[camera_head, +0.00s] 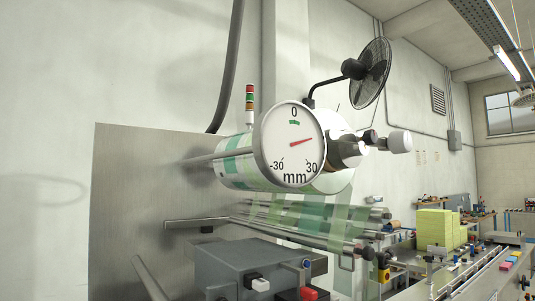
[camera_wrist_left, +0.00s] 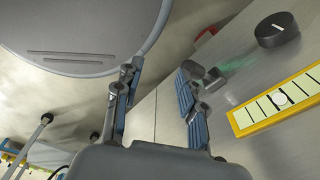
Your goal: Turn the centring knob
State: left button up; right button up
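A round white dial (camera_head: 292,146) in the head view reads from -30 to 30 mm, with a green mark at 0. Its red needle points right and slightly up, on the positive side. A dark round knob (camera_wrist_left: 278,30) with a white line on top shows at the upper right of the left wrist view; I take it for the centring knob. My left gripper (camera_wrist_left: 160,76) is open, its blue-padded fingers apart with nothing between them. The knob is off to the right of the fingers, not touched. My right gripper is in neither view.
A yellow-framed scale (camera_wrist_left: 278,100) lies below the knob. A large grey disc (camera_wrist_left: 85,30) is close to the left finger. In the head view are a film roll (camera_head: 238,165), a grey box with switches (camera_head: 235,262) and a fan (camera_head: 370,72).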

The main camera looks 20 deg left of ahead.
aim_at(399, 142)
jog(key=k+u, duration=0.25)
jog(key=u, duration=0.15)
jog(key=k+u, duration=0.2)
jog(key=u, duration=0.25)
jog(key=i+l+u, duration=0.1)
jog(key=l+u, duration=0.85)
jog(key=l, duration=0.25)
jog(key=l+u, duration=0.5)
jog(key=l, duration=0.15)
jog(key=k, duration=0.1)
